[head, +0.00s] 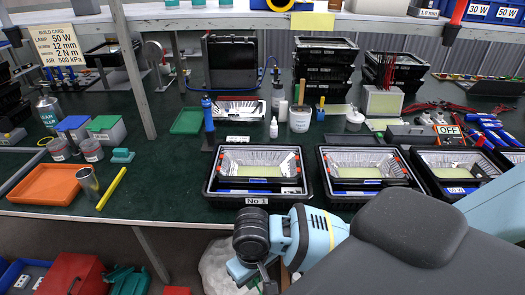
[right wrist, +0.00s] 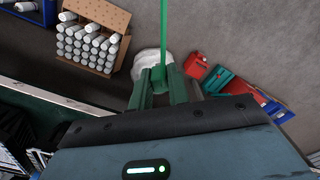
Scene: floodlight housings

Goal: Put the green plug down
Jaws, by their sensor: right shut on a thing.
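My right gripper (right wrist: 165,85) is shut on a green piece that I take to be the green plug (right wrist: 167,38). It shows in the right wrist view as a thin, straight green length reaching up past the fingertips; the part between the fingers is mostly hidden. The gripper is over the floor, clear of the table top, with a whitish bag (right wrist: 148,62) behind it. In the head view my right arm reaches in at the lower right, and its fingers and the plug cannot be made out. My left gripper is in neither view.
The dark green table (head: 165,190) has a free patch left of the housing tray No 1 (head: 257,200). An orange tray (head: 45,184), a yellow bar (head: 111,188) and a green mat (head: 187,121) lie there. On the floor are a bottle carton (right wrist: 92,40) and red boxes (head: 75,273).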

